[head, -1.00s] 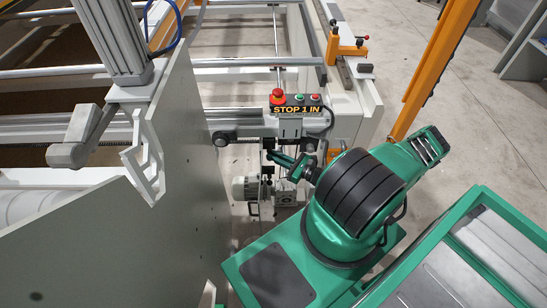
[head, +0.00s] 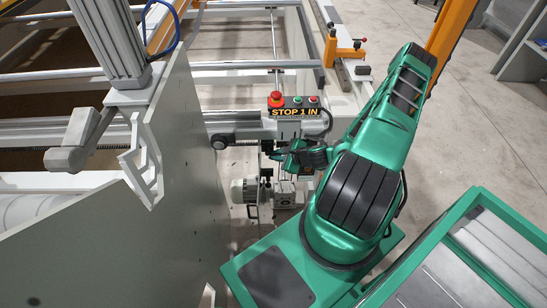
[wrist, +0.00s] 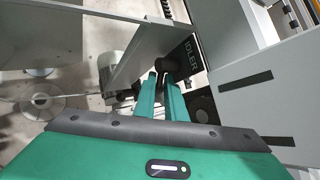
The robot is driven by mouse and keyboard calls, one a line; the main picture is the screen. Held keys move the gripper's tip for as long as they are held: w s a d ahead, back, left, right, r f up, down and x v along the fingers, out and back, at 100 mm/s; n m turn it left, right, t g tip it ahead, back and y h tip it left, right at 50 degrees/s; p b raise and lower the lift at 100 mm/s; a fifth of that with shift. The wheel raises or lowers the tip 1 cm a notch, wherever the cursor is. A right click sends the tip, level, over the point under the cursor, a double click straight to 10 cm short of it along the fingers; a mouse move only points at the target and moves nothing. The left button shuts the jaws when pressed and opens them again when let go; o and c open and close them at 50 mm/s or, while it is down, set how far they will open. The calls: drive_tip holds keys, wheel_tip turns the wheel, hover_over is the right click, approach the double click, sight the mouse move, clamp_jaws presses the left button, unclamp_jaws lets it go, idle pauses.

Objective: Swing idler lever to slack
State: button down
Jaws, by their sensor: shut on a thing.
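My gripper (wrist: 162,80) reaches forward with two green fingers close together, shut on the idler lever. The lever's dark round knob (wrist: 180,64) shows at the fingertips, in front of a black plate lettered "IDLER" (wrist: 184,47). The rest of the lever is hidden or hard to make out. In the head view my gripper (head: 281,155) is low beside the machine's end, below the "STOP 1 IN" box, and the lever cannot be made out there.
The button box (head: 295,107) with a red mushroom button stands just above my gripper. A grey motor (head: 244,190) sits below it. A large grey panel (head: 125,225) stands to the left.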

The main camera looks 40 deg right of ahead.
drive_tip(key=shift+w+d+r+n+g+h, duration=0.15)
drive_tip(key=shift+r+g+h, duration=0.1)
drive_tip(key=shift+h, duration=0.15)
drive_tip(key=shift+s+d+r+n+g+h, duration=0.15)
drive_tip(key=shift+g+h, duration=0.1)
drive_tip(key=shift+h, duration=0.15)
drive_tip(key=shift+w+a, duration=0.1)
drive_tip(key=shift+w, duration=0.05)
drive_tip(key=c, duration=1.9)
unclamp_jaws()
drive_tip(key=shift+w, duration=0.1)
drive_tip(key=shift+o, duration=0.2)
